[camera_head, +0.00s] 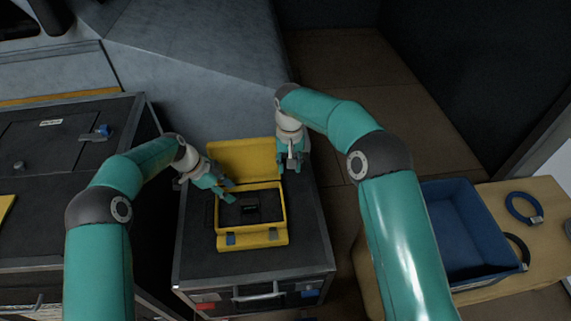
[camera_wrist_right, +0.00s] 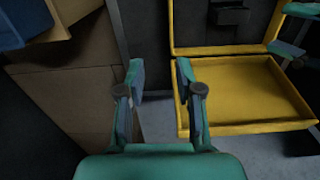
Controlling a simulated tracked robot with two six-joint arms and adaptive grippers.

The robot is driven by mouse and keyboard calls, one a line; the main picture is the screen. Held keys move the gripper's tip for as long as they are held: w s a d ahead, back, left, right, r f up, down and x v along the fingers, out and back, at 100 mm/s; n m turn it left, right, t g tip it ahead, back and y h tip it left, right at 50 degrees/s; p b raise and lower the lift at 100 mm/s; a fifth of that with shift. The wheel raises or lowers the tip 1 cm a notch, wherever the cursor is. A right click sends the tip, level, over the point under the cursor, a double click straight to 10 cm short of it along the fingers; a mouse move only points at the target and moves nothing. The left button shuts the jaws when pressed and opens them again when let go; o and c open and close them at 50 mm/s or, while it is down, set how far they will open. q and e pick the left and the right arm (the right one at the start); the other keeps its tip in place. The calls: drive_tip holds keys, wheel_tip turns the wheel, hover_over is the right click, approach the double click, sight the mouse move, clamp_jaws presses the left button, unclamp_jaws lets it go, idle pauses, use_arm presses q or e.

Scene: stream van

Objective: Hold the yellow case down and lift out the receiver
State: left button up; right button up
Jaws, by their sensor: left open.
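The yellow case (camera_head: 282,208) lies open on a dark flight-case top, its lid (camera_head: 245,160) folded back at the far side. The small black receiver (camera_head: 250,205) sits in the dark lining; it also shows in the right wrist view (camera_wrist_right: 232,16), partly cut off at the top. My left gripper (camera_head: 229,188) is open at the case's left rim; whether it touches cannot be told. My right gripper (camera_head: 291,163) is beside the lid's right edge; in the right wrist view (camera_wrist_right: 160,78) its fingers are apart with nothing between them.
The dark flight case (camera_head: 305,245) has some bare top around the yellow case. A blue bin (camera_head: 455,225) stands on a wooden bench (camera_head: 545,200) at right, with a blue cable coil (camera_head: 523,208). Another dark cabinet (camera_head: 50,165) stands at left.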

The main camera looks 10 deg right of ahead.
drive_tip(key=f, duration=0.5)
drive_tip(key=a+f, duration=0.1)
drive_tip(key=f, duration=0.5)
drive_tip(key=a+f, duration=0.1)
drive_tip(key=f, duration=0.4)
drive_tip(key=shift+s+f, duration=0.15)
drive_tip(key=shift+f, duration=0.15)
clamp_jaws()
